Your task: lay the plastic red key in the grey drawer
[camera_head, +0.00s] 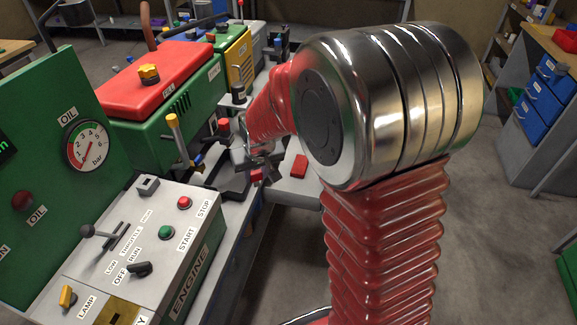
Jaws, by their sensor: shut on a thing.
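My gripper (258,168) is at the end of my red-sleeved arm, left of the large metal joint. It is shut on a small red piece (256,175), which looks like the plastic red key, though its shape is mostly hidden by the fingers. The gripper is above the gap beside a light grey surface (292,188). This may be the grey drawer, but my arm covers its right part and I cannot tell for certain. A separate red block (299,166) lies on that surface, right of the gripper.
A grey engine panel (150,245) with buttons and levers stands at the front left. A green machine with a red fuel tank (150,78) is behind it. Blue bins (540,100) stand at the right. Open floor lies at the right (500,235).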

